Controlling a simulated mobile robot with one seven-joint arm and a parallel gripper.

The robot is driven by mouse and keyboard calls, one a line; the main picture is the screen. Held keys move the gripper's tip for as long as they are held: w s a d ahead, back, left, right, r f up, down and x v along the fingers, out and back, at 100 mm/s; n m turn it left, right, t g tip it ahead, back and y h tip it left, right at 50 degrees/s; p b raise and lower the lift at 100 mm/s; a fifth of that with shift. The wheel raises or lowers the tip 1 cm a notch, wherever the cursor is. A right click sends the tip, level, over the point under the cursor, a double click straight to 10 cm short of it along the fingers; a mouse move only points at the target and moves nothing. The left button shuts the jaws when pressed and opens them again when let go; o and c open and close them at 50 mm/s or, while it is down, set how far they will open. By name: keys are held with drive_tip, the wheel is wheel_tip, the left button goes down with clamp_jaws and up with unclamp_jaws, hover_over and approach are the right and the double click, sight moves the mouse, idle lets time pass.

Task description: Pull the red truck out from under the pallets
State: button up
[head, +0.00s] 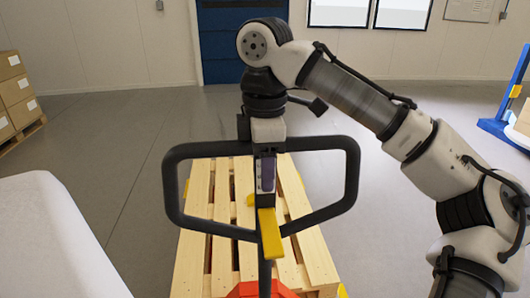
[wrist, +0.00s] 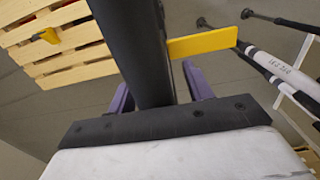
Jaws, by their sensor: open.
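The red truck (head: 262,290) shows only a little of its red body at the bottom of the head view. Its black looped handle (head: 178,190) stands upright, with a yellow lever (head: 271,235) below the loop's middle. The lever also shows in the wrist view (wrist: 203,44). A wooden pallet (head: 203,190) lies behind the handle; the truck's forks are hidden. My gripper (head: 265,182) points down at the middle of the handle. In the wrist view, its purple fingers (wrist: 160,88) are apart, with the handle's black shaft (wrist: 133,45) between them. I cannot tell whether they touch it.
Cardboard boxes (head: 16,92) stand on a pallet at the far left. A blue frame (head: 500,128) stands at the right edge. A blue door (head: 220,45) is in the back wall.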

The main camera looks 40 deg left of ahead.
clamp_jaws()
idle(0.4)
idle(1.0)
drive_tip(key=c, duration=0.7)
unclamp_jaws()
drive_tip(key=shift+c, duration=0.2)
clamp_jaws()
drive_tip(key=shift+f, duration=0.1)
